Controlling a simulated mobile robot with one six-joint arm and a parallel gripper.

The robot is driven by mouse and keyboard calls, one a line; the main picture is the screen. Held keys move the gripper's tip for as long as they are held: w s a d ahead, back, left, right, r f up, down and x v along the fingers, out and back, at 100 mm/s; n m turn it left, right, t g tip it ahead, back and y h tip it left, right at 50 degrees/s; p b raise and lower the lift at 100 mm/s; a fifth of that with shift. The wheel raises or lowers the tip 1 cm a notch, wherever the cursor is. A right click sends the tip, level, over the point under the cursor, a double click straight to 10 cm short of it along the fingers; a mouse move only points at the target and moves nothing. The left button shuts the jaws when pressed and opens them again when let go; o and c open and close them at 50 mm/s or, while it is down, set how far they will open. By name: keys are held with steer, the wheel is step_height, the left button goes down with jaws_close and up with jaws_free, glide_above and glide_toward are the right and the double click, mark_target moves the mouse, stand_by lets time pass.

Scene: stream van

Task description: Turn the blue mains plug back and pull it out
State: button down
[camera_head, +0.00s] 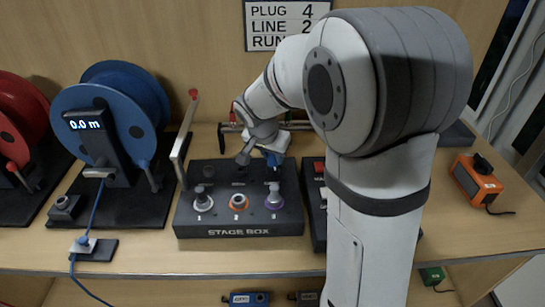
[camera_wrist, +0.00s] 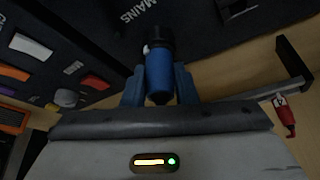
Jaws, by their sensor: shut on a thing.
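The blue mains plug (camera_wrist: 159,70) shows in the wrist view, its dark front end at a dark collar near the white MAINS lettering on a black face. I cannot tell how far it is turned. My gripper (camera_wrist: 159,88) is shut on it, with one blue finger on each side of its body. In the head view my gripper (camera_head: 271,155) is low over the back of the black stage box (camera_head: 240,231). The plug cannot be told apart from the blue fingers there.
The stage box has several connectors on top. A blue reel (camera_head: 125,95) with a 0.0 m display stands left, beside a red reel (camera_head: 20,115). An upright lever (camera_head: 184,140) is close left of my gripper. An orange box (camera_head: 476,181) sits right. The front shelf strip is mostly clear.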

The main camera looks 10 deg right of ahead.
steer(key=shift+m+g+h+b, duration=0.5)
steer(key=shift+m+b, duration=1.15)
steer(key=shift+m, duration=0.15)
steer(key=shift+r+p, duration=0.75)
steer(key=shift+r, duration=0.9)
steer(key=shift+r+p, duration=0.7)
steer(key=shift+r, duration=0.8)
steer(key=shift+f, duration=0.1)
